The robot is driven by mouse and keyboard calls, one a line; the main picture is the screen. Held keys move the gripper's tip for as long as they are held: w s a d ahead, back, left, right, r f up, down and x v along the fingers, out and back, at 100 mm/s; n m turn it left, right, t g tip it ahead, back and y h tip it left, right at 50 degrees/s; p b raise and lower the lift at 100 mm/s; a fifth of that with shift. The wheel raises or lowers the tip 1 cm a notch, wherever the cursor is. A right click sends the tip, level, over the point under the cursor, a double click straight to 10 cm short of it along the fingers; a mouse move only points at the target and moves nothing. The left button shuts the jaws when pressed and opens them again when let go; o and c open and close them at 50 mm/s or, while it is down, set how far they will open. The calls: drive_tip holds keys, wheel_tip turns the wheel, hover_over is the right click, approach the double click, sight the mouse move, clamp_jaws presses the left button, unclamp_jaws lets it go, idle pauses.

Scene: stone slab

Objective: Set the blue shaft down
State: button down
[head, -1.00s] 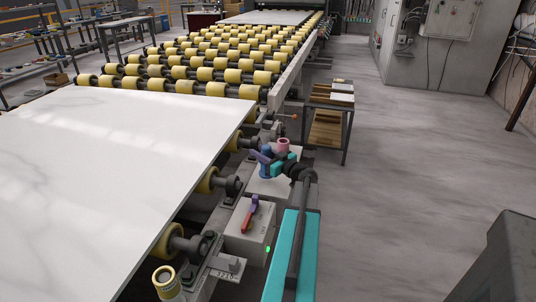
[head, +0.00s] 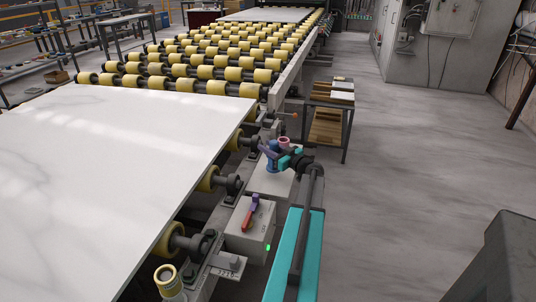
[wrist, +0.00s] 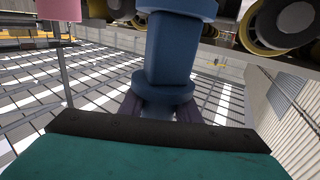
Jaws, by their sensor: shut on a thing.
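The blue shaft (head: 272,163) is a short upright piece with a wide collar at each end. It stands upright in my gripper (head: 268,150), over the pale top of a grey box beside the roller line. My gripper is shut on the shaft. I cannot tell whether the shaft's end touches the box top.
A pink piece (head: 284,141) is just right of and behind the shaft. A grey switch box (head: 248,226) with a red-and-purple handle (head: 250,212) stands nearer. The white slab (head: 100,170) lies left on yellow rollers (head: 208,178).

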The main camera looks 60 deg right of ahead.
drive_tip(key=shift+f+p, duration=0.5)
drive_tip(key=shift+f, duration=1.25)
drive_tip(key=shift+f+b, duration=0.15)
drive_tip(key=shift+b, duration=0.15)
drive_tip(key=c, duration=1.3)
unclamp_jaws()
drive_tip(key=shift+r+p, duration=0.25)
drive_tip(key=shift+p, duration=0.15)
drive_tip(key=b+v, duration=0.3)
drive_tip(key=v, duration=0.9)
drive_tip(key=shift+f, duration=0.15)
